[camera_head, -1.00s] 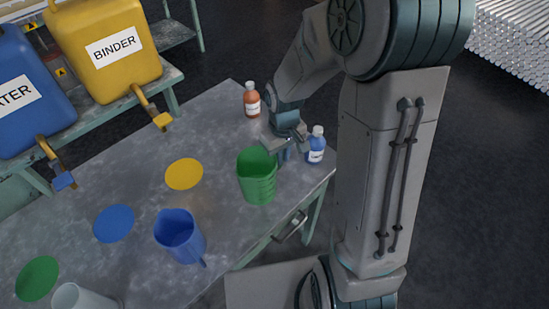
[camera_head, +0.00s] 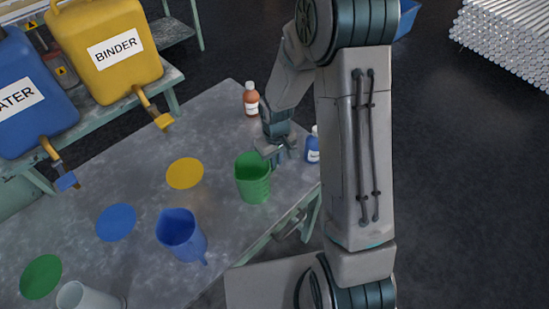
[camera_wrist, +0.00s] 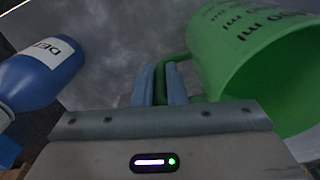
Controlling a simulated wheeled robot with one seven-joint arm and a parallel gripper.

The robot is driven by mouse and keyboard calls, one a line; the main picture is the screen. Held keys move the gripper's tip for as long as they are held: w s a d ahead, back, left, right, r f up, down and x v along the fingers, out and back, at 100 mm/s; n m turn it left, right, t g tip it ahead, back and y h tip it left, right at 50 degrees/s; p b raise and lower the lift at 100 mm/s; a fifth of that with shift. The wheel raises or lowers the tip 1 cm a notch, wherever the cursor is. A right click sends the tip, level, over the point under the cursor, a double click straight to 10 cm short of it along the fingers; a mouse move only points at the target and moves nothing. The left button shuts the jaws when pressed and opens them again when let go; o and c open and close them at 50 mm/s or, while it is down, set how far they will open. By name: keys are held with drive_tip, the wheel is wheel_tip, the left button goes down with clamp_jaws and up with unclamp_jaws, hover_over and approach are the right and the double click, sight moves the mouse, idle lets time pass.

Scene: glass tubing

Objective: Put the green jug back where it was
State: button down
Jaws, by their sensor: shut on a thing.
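The green jug (camera_head: 253,185) is upright on the grey table, near its right edge. It fills the right of the wrist view (camera_wrist: 262,65), with its volume markings showing. My gripper (camera_head: 277,160) is at the jug's right side, and its fingers (camera_wrist: 166,82) are shut on the green handle, which shows between them. A flat green disc (camera_head: 41,277) lies bare at the table's near left. I cannot tell whether the jug's base touches the table.
A blue bottle (camera_head: 312,152) stands close to my gripper, partly behind my arm. A brown bottle (camera_head: 251,100) stands farther back. A blue jug (camera_head: 182,236), a pale jug (camera_head: 84,297), a yellow disc (camera_head: 185,173) and a blue disc (camera_head: 116,222) are to the left.

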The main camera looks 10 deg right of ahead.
drive_tip(key=shift+f, duration=0.1)
drive_tip(key=c, duration=1.9)
unclamp_jaws()
drive_tip(key=shift+f, duration=0.1)
drive_tip(key=o, duration=0.4)
drive_tip(key=shift+r, duration=0.2)
wheel_tip(320, 180, up, 12)
drive_tip(key=shift+s+f+b, duration=0.1)
drive_tip(key=shift+b, duration=0.6)
drive_tip(key=shift+s+d+r+m+t, duration=0.65)
drive_tip(key=shift+s+r, duration=1.15)
drive_tip(key=shift+s, duration=1.1)
drive_tip(key=shift+s+d+r+m+t, duration=0.5)
drive_tip(key=shift+s+d+r+m, duration=0.4)
drive_tip(key=shift+s+r, duration=1.5)
drive_tip(key=shift+s+d+r+m+t, duration=0.65)
drive_tip(key=shift+s+r, duration=0.6)
drive_tip(key=shift+s, duration=2.15)
